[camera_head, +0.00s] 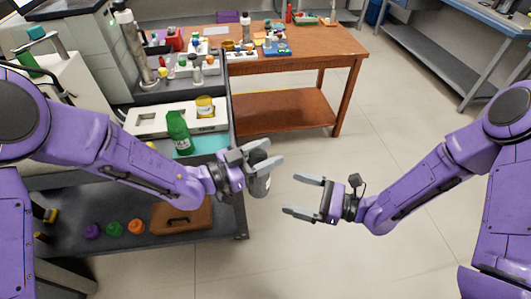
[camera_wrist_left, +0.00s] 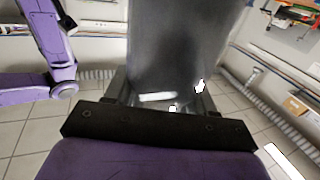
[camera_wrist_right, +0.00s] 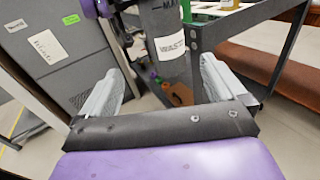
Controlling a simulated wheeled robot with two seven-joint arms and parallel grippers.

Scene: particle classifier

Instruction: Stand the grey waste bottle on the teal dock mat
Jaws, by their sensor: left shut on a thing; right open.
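The grey waste bottle (camera_head: 259,185) is in my left gripper (camera_head: 273,153), beyond the right edge of the cart and off its top. The fingers are shut on it, and it fills the middle of the left wrist view (camera_wrist_left: 182,45). The head view shows only part of it, below the fingers. The right wrist view shows the bottle (camera_wrist_right: 165,60) with a white label. The teal dock mat (camera_head: 210,143) lies on the cart top, left of my left gripper, partly hidden by my left arm. My right gripper (camera_head: 290,195) is open and empty, right of the bottle and apart from it.
A green bottle (camera_head: 179,133) stands at the mat's left side. Behind is a white tray (camera_head: 150,123) with a yellow-labelled jar (camera_head: 205,106). The cart's lower shelf holds a brown case (camera_head: 182,216) and small coloured items. A wooden table (camera_head: 310,45) stands behind; open floor lies right.

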